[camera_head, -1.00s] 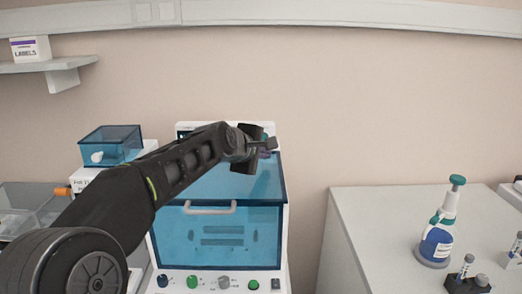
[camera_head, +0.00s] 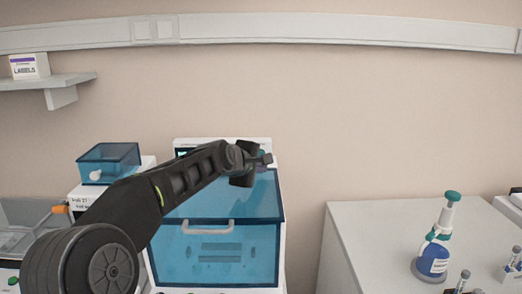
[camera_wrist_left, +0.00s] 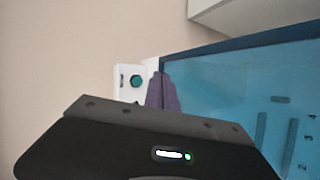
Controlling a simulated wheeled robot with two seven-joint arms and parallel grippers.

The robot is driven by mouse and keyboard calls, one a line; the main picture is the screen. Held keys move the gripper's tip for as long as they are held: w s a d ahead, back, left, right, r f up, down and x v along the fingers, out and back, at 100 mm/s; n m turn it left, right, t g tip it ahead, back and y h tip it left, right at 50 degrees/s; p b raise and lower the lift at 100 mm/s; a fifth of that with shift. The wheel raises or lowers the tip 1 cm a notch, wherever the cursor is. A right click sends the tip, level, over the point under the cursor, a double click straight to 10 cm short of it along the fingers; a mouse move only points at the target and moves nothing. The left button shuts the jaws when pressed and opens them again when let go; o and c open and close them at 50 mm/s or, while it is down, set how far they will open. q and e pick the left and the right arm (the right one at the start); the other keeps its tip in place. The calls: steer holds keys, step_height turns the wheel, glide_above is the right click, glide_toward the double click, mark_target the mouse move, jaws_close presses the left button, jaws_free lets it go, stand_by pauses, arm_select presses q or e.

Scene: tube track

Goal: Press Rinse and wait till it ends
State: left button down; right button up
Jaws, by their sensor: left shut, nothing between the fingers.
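The machine with the blue see-through lid (camera_head: 225,203) stands in the middle of the head view. Its white rear panel (camera_head: 185,143) rises behind the lid and is partly hidden by my left arm. My left gripper (camera_head: 263,159) is at the right part of this panel, above the lid's back edge. In the left wrist view, its purple fingertips (camera_wrist_left: 162,92) are together and empty, beside a green round button (camera_wrist_left: 136,81) on a white panel. Contact with the panel cannot be told. No Rinse label is readable. My right gripper is not in view.
A smaller blue-lidded box (camera_head: 110,160) stands left of the machine. A shelf with a labels box (camera_head: 30,66) is on the wall. A gap separates machine and counter.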

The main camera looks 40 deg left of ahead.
arm_select(q)
steer(key=w+p, duration=0.1)
steer(key=a, duration=0.1)
steer(key=w+a+p, duration=0.1)
steer(key=shift+w+r+p, duration=0.25)
steer(key=shift+w+p, duration=0.05)
steer(key=shift+w, duration=0.05)
steer(key=shift+w+a+f+p, duration=0.15)
steer(key=shift+w+a+p, duration=0.25)
steer(key=shift+w+a+f, duration=0.1)
steer(key=shift+w, duration=0.05)
steer(key=shift+w, duration=0.1)
stand_by(1.3)
steer(key=shift+w+a+p, duration=0.2)
steer(key=shift+a+p, duration=0.05)
steer(key=shift+p, duration=0.05)
steer(key=shift+w+a+p, duration=0.25)
steer(key=shift+w+p, duration=0.1)
steer(key=shift+p, duration=0.05)
stand_by(0.6)
stand_by(0.3)
steer(key=shift+s+d+f+b, duration=0.1)
steer(key=shift+s+d+b, duration=0.15)
steer(key=shift+b, duration=0.2)
steer(key=shift+s+d+b, duration=0.3)
steer(key=shift+s+b, duration=0.05)
steer(key=shift+s, duration=0.1)
